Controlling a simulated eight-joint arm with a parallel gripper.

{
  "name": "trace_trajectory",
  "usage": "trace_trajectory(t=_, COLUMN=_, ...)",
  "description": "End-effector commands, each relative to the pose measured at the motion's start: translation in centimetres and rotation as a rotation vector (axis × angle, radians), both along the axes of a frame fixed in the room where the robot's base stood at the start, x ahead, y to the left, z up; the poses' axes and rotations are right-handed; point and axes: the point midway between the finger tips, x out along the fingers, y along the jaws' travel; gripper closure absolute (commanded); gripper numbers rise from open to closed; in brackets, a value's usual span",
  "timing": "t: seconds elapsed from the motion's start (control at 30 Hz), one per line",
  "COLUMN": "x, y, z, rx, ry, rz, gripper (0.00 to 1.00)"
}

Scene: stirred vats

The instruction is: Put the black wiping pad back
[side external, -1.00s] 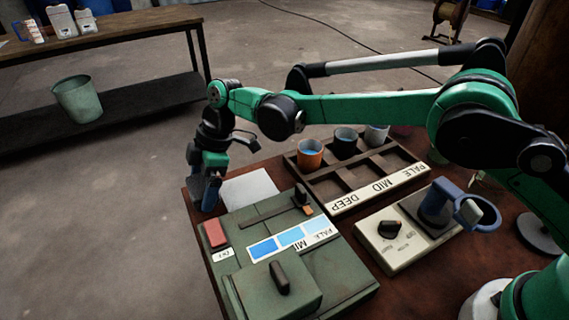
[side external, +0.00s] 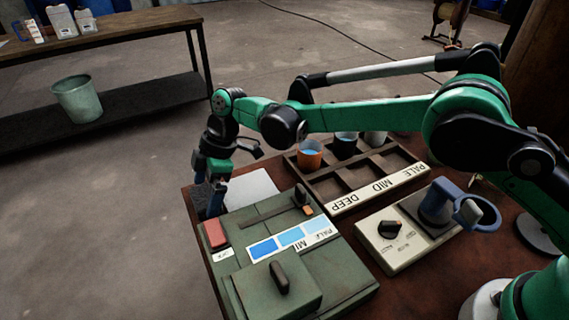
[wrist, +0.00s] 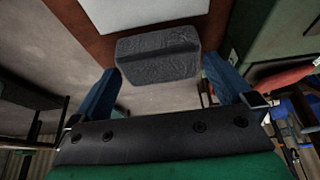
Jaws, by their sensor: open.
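The black wiping pad (wrist: 158,53) is a dark grey block with a raised ridge along it. In the wrist view it lies close in front of my gripper (wrist: 162,68), between the lines of the two blue fingers. My gripper is open, with nothing clamped in it. In the side external view my gripper (side external: 208,190) points down at the far left corner of the table (side external: 408,276). The pad is mostly hidden there by the fingers; whether they touch it cannot be told.
A white sheet (side external: 252,187) lies beside the gripper. A green control box (side external: 330,268) with a red button (side external: 215,234) stands just in front. Behind is a rack (side external: 375,187) with several cups. A cream device (side external: 400,245) stands at right. Open floor lies left of the table.

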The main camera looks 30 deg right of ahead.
Motion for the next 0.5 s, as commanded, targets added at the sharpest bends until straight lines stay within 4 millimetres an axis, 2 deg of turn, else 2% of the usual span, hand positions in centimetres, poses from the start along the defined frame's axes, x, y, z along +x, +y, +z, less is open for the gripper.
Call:
trace_trajectory(t=0.3, x=0.0, y=-2.7, z=6.4, rx=0.0, ry=0.001, rz=-0.002, gripper=0.0)
trace_trajectory(t=0.5, x=0.0, y=-3.9, z=9.3, rx=0.0, ry=0.001, rz=0.0, gripper=0.0)
